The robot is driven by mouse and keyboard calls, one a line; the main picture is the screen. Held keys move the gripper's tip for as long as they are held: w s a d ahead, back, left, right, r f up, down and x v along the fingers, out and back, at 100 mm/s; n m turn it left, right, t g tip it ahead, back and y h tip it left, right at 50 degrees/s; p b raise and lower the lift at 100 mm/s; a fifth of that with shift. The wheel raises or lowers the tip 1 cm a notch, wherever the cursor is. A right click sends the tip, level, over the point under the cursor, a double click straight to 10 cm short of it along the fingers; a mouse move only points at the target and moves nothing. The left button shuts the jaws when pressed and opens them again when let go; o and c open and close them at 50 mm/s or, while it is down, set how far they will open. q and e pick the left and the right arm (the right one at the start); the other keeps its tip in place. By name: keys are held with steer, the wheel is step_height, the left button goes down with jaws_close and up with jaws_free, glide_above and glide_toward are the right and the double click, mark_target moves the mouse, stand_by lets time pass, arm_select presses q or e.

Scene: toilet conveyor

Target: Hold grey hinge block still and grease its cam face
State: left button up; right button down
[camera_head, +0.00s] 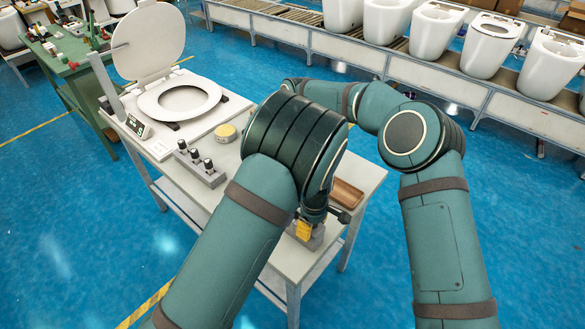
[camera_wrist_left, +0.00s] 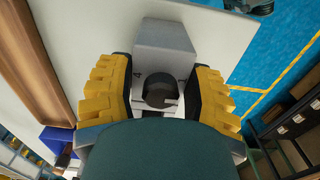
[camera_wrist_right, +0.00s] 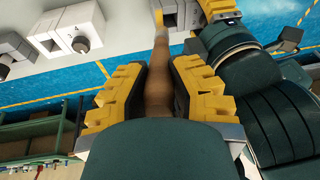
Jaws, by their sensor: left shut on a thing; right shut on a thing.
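The grey hinge block (camera_wrist_left: 165,42) with its round black knob (camera_wrist_left: 160,91) sits between the yellow fingers of my left gripper (camera_wrist_left: 164,75), which is shut on it. In the head view, my left gripper (camera_head: 304,230) is low at the table's near right corner, with part of the grey block (camera_head: 313,241) showing. My right gripper (camera_wrist_right: 159,85) is shut on a brown brush handle (camera_wrist_right: 157,75). The brush's far end reaches beside the grey block (camera_wrist_right: 184,14) in the right wrist view; I cannot tell whether it touches. In the head view, my arm hides the right gripper.
On the table are a grey rack with several black knobs (camera_head: 200,168), a round yellow-lidded tin (camera_head: 225,132), a brown tray (camera_head: 346,194) and a white toilet seat (camera_head: 180,100) on a plate. A conveyor (camera_head: 345,48) with toilet bowls runs behind. A green bench stands left (camera_head: 75,65).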

steer(key=shift+r, duration=2.95)
steer(key=shift+d+f, duration=0.15)
steer(key=shift+f, duration=1.25)
steer(key=shift+d+f, duration=0.15)
steer(key=shift+f, duration=1.2)
steer(key=shift+f, duration=0.75)
steer(key=shift+w, duration=0.35)
steer(key=shift+s, duration=0.3)
steer(key=shift+a, duration=0.15)
